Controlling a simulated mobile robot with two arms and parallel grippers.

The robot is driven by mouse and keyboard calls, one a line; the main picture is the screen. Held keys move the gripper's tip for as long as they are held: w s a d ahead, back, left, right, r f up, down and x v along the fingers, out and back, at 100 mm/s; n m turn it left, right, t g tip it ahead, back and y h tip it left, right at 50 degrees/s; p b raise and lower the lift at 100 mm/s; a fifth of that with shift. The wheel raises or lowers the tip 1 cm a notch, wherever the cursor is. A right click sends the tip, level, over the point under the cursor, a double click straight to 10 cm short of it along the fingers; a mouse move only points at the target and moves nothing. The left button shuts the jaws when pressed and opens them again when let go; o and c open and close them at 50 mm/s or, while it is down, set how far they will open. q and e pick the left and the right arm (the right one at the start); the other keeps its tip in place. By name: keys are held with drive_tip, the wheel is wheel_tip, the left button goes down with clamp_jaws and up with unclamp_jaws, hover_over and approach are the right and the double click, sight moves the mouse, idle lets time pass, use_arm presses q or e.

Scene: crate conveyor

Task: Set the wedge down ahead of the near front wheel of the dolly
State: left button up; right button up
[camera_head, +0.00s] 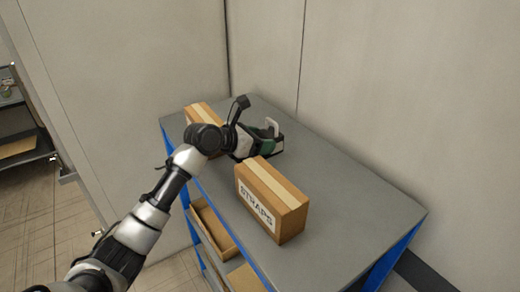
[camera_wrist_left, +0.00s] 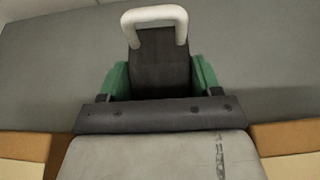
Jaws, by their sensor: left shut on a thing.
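The wedge is a dark block with a white loop handle (camera_head: 272,124). In the left wrist view the wedge (camera_wrist_left: 160,62) stands between the green-sided fingers. My left gripper (camera_head: 262,142) is shut on it, at the grey top of a shelf unit. I cannot tell whether the wedge touches the top. The dolly and its wheels are not in view. My right gripper is not in view.
The shelf unit (camera_head: 350,200) has a grey top and blue posts. A cardboard box marked STRAPS (camera_head: 270,200) stands close in front of the gripper; another box (camera_head: 200,113) is behind my arm. Walls close off the back. Open floor (camera_head: 40,215) lies at left.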

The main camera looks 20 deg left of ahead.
use_arm(q)
drive_tip(key=shift+f+p, duration=0.35)
drive_tip(key=shift+f, duration=1.45)
drive_tip(key=o, duration=0.7)
drive_tip(key=shift+f, duration=0.15)
drive_tip(key=o, duration=0.5)
drive_tip(key=shift+c, duration=0.2)
drive_tip(key=shift+s, duration=0.1)
